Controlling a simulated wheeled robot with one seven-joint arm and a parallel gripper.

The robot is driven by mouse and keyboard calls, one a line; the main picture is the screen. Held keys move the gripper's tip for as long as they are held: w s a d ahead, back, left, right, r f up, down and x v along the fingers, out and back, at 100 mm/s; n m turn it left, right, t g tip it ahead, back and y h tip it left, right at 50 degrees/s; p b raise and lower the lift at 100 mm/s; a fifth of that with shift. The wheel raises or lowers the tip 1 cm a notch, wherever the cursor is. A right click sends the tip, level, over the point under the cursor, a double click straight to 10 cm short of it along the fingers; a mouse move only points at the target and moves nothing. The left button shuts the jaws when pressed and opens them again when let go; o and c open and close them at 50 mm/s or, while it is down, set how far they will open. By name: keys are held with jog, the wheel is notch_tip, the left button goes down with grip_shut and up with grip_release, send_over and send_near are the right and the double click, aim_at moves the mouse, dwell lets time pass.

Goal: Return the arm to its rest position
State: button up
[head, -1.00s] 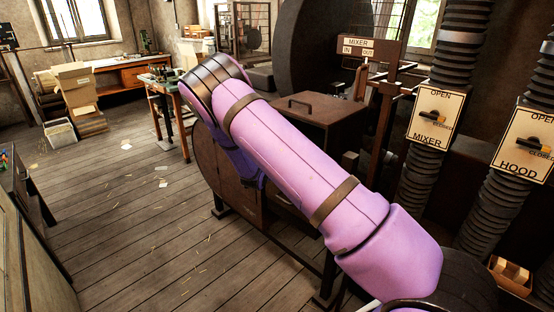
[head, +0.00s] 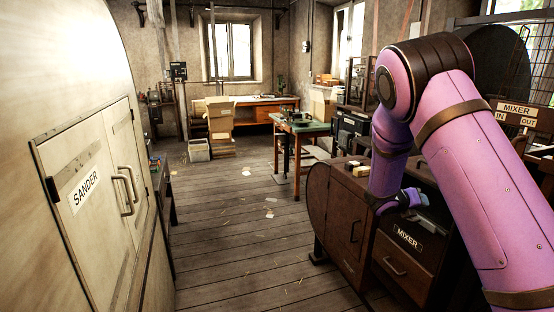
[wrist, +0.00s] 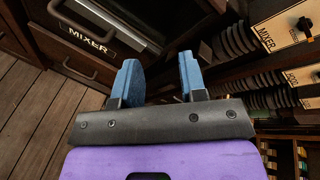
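My arm, purple with dark bands, reaches from the right edge of the head view and bends down over the brown mixer cabinet (head: 343,222). My gripper (head: 418,198) hangs at its end beside the top of the mixer, above the MIXER label (head: 407,238). In the wrist view its two blue fingers (wrist: 160,78) stand apart with nothing between them. The MIXER label (wrist: 88,39) and a drawer handle (wrist: 92,68) show beyond the fingers at upper left. I cannot tell whether the gripper touches the mixer.
A pale sander cabinet (head: 60,130) with door handles stands close on the left. A green-topped table (head: 302,127) and stacked boxes (head: 220,125) stand farther back. The plank floor (head: 235,240) between sander and mixer is mostly clear, with scattered scraps.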

jog(key=s+a+r+m+g+y, duration=0.1)
jog(key=s+r+m+g+y, duration=0.15)
jog(key=s+r+m, duration=0.7)
jog(key=s+a+r+m+g+y, duration=0.1)
jog(key=s+r+m+y, duration=0.2)
jog(key=s+r+m, duration=0.6)
jog(key=s+a+r+m+t+y, duration=0.1)
jog(key=s+a+m, duration=0.5)
jog(key=s, duration=0.6)
jog(key=s+a+r+m+t+y, duration=0.2)
jog(key=s+a+m+y, duration=0.4)
jog(key=s, duration=0.6)
jog(key=shift+s+r+m, duration=0.25)
jog(key=shift+r+m, duration=0.3)
jog(key=shift+m, duration=0.2)
jog(key=shift+d, duration=0.1)
